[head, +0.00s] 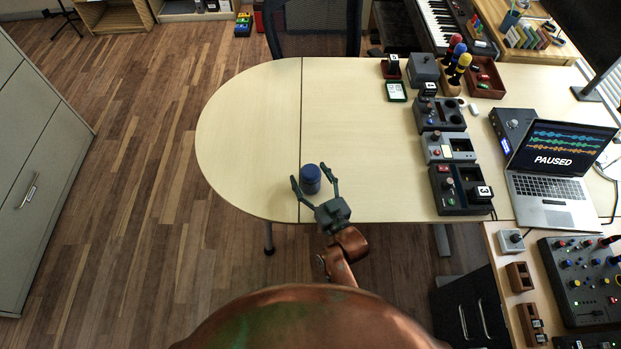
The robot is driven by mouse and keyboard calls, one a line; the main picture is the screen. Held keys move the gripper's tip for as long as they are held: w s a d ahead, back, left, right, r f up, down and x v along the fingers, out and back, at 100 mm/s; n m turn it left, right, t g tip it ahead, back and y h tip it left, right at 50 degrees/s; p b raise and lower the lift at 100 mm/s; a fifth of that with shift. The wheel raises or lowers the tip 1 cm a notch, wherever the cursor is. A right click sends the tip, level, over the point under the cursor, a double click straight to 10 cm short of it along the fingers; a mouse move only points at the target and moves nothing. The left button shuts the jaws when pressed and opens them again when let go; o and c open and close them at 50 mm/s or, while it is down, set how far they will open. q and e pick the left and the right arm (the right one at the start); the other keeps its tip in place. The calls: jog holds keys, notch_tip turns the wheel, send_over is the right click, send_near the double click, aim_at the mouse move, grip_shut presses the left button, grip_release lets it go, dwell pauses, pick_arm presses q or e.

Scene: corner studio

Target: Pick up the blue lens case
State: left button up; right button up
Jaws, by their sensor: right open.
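The blue lens case (310,180) is a small dark blue cylinder. It stands upright on the light wooden table (245,140), near the table's front edge. My right gripper (313,181) is open, with one finger on the left of the case and one on the right. The case is between the fingers, and a small gap seems to show on each side. The gripper's palm is just in front of the case. My left gripper is not in the picture.
Several grey devices, such as the one with a knob (460,190), line the table's right part, beside an open laptop (549,175). A small green-edged card (396,91) lies farther back. The table's left and middle are clear. A chair (312,28) stands behind.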

jog(key=c, duration=1.4)
jog(key=shift+r, duration=0.1)
jog(key=shift+c, duration=0.7)
